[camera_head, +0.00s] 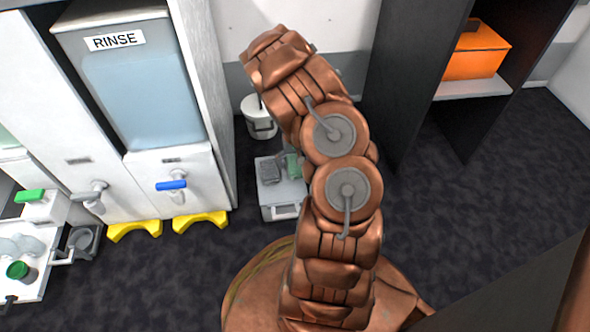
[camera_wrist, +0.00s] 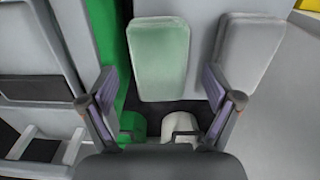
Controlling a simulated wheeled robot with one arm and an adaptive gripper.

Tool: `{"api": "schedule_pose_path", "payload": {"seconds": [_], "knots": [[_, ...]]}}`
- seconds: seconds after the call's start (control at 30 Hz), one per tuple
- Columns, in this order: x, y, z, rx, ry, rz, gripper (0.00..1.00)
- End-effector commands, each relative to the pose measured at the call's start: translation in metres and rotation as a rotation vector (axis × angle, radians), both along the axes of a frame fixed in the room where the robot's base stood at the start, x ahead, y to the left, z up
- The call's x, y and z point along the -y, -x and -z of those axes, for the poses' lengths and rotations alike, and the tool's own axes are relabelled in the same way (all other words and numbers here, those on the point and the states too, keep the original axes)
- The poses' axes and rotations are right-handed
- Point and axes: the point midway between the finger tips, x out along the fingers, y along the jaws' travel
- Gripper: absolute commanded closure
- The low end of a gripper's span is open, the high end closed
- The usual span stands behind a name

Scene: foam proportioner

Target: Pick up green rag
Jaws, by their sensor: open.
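A pale green, rounded, flat pad that looks like the green rag (camera_wrist: 160,58) is at the upper middle of the wrist view. A similar grey pad (camera_wrist: 250,52) is to its right, with a narrow gap between them. My gripper (camera_wrist: 157,88) is open and empty; its two fingers spread left and right below and beside the green pad. I cannot tell how far the pad is from the fingers. In the head view, a green piece (camera_head: 293,165) shows on a small grey unit, partly hidden by my arm. My gripper is not clearly visible there.
The grey unit (camera_head: 283,211) stands on the dark floor beside the white RINSE cabinet (camera_head: 178,165). A white bucket (camera_head: 259,117) is behind it. A dark shelf with an orange box (camera_head: 474,58) is at right. Open floor lies on the right.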

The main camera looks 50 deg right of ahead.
Motion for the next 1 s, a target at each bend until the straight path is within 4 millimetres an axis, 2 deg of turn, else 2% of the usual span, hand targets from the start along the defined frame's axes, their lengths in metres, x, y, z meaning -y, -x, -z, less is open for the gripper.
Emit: {"api": "schedule_pose_path", "payload": {"seconds": [0.03, 0.13, 0.43, 1.0], "knots": [[0.0004, 0.0006, 0.0102, -0.001, -0.001, 0.0, 0.1], [0.0004, 0.0005, 0.017, -0.001, -0.001, 0.0, 0.1], [0.0001, 0.0001, 0.0181, 0.0, 0.0, -0.001, 0.1], [0.0, 0.0001, 0.0183, 0.0, 0.0, -0.001, 0.7]]}}
